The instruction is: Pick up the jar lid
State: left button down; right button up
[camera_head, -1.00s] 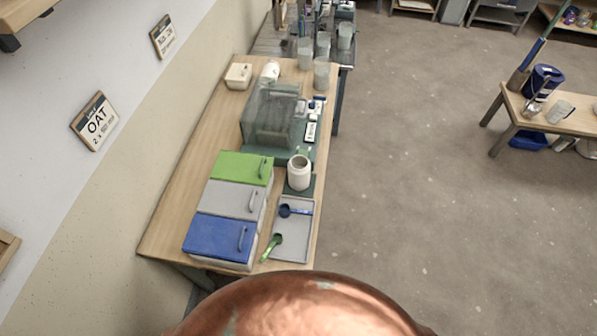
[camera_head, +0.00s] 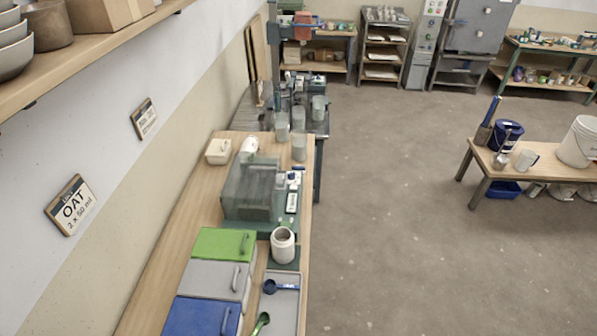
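An open white jar (camera_head: 283,246) stands upright on a dark green mat (camera_head: 285,266) near the right edge of the long wooden table. Its dark mouth faces up, with no lid on it. I cannot make out a jar lid for certain anywhere in view. A small white rounded object (camera_head: 249,147) lies at the far end of the table, too small to identify. Neither of my grippers is in view.
Green (camera_head: 223,243), grey (camera_head: 214,279) and blue (camera_head: 203,316) lidded boxes stand left of the jar. A grey tray (camera_head: 286,309) holds a blue scoop (camera_head: 281,287). A translucent case (camera_head: 250,190) stands behind.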

aim_at(297, 167)
jog(key=z, duration=0.45)
jog(key=k, duration=0.6)
jog(key=z, duration=0.85)
jog(key=k, duration=0.6)
jog(key=z, duration=0.55)
jog(key=i, duration=2.3)
jog(key=u, duration=1)
jog(key=i, duration=1.2)
jog(key=u, duration=1.8)
jog(key=i, duration=0.55)
jog(key=u, duration=0.45)
